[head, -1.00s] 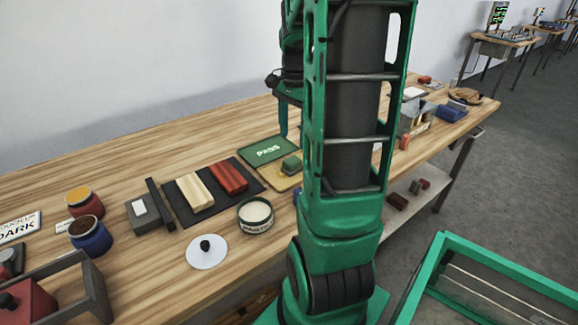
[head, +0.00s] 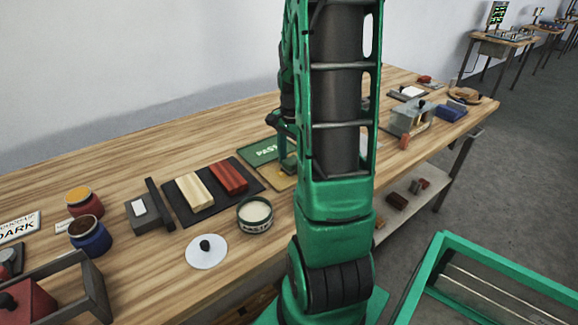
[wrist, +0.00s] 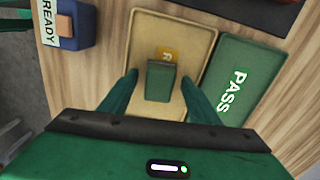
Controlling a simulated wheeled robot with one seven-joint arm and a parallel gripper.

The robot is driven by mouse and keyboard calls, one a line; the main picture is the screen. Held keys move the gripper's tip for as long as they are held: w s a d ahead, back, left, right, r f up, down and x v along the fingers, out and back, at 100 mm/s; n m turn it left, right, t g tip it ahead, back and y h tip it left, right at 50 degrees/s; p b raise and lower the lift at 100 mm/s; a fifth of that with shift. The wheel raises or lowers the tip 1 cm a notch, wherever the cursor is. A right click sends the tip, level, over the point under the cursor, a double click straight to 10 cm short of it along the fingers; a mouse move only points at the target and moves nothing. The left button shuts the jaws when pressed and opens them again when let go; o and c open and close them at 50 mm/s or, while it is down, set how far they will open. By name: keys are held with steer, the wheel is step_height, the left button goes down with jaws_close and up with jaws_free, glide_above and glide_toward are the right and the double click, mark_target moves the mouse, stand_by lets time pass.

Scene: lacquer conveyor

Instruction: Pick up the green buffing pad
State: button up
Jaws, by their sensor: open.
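The green buffing pad (wrist: 160,82) shows in the wrist view as a small dark green block on a tan tray (wrist: 192,32). A yellow label lies just past it. My gripper (wrist: 158,80) is open, with one green finger on each side of the pad and a visible gap to each. I cannot tell how far above the tray the fingertips are. In the head view my gripper (head: 287,165) is low over the tan tray (head: 277,184), and the pad is hidden behind my gripper and arm.
A green PASS mat (wrist: 230,85) lies right of the tray in the wrist view. A blue block with a READY sign (wrist: 75,25) stands to the left. In the head view, a dark mat (head: 180,209) with two wood blocks and an open tin (head: 254,216) are nearby.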

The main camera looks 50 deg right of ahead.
mark_target(291, 159)
steer(key=c, duration=1.1)
steer(key=shift+c, duration=0.3)
steer(key=shift+r, duration=0.15)
steer(key=shift+r, duration=0.6)
step_height(291, 159, up, 3)
steer(key=shift+r, duration=0.1)
steer(key=s+a+r, duration=0.1)
steer(key=a+r, duration=0.5)
steer(key=a, duration=0.5)
steer(key=shift+s+a+r, duration=0.2)
steer(key=shift+s+a, duration=0.05)
steer(key=shift+a, duration=0.1)
